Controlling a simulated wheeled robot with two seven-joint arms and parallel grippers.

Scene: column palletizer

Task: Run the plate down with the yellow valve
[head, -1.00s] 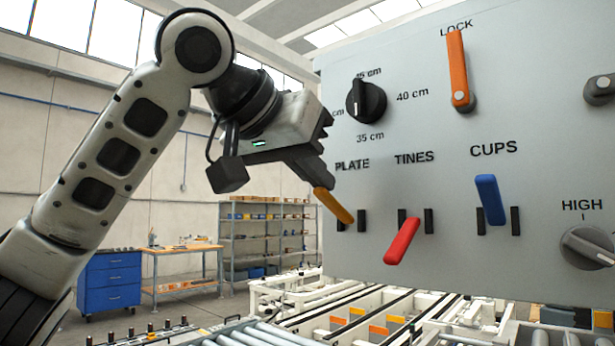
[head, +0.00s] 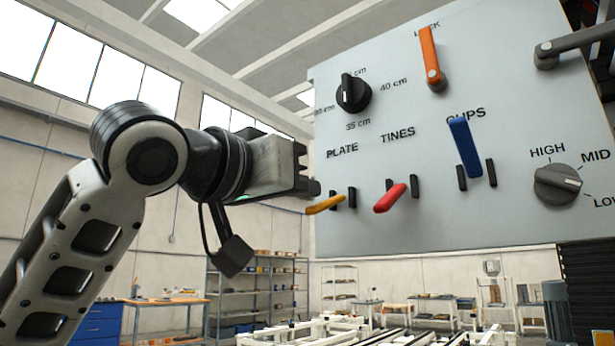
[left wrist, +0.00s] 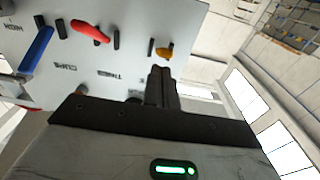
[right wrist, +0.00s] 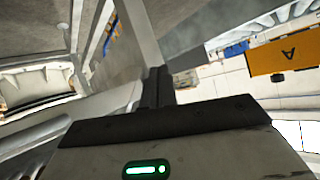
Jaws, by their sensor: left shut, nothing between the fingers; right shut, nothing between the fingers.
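The yellow valve (head: 325,205) is a lever under the PLATE label on the grey panel (head: 400,225), and its free end points left and slightly down. My left gripper (head: 314,187) is shut and empty, its fingertips just above the lever; I cannot tell whether they touch. In the left wrist view, the closed fingers (left wrist: 162,72) end close to the yellow lever (left wrist: 165,52). My right gripper (right wrist: 158,74) is shut and empty in its wrist view, away from the panel's levers. The plate itself cannot be made out.
On the panel, a red TINES lever (head: 390,198) tilts down, a blue CUPS lever (head: 466,148) points up, and an orange LOCK lever (head: 430,60) stands upright. Black (head: 353,93) and grey (head: 560,184) knobs also stick out. Shelves (head: 255,290) stand behind.

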